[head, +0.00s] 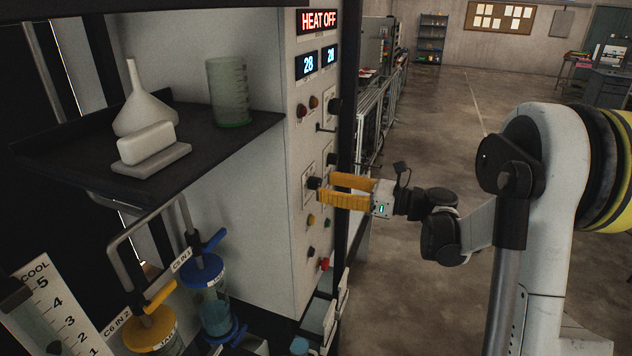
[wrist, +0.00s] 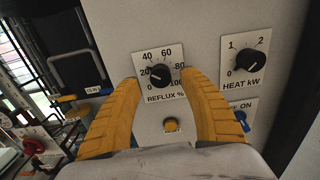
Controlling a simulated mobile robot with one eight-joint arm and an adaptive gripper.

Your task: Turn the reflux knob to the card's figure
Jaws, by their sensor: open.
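The reflux knob (wrist: 160,75) is black and round, on a white plate (wrist: 141,60) marked 0 to 100 and "REFLUX %". Its white mark seems to point left, near 20. In the head view the knob (head: 313,183) sits on the pale panel. My gripper (wrist: 163,80) is open, with one yellow finger on each side of the knob. I cannot tell whether either finger touches it. In the head view my gripper (head: 320,190) is at the panel in front of the knob. I see no card with a readable reflux figure.
A heat knob (wrist: 253,66) is right of the reflux plate, above a blue off/on switch (wrist: 240,115). A yellow button (wrist: 171,125) is below the reflux knob. A dark shelf (head: 245,133) with a funnel and beaker juts out at left.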

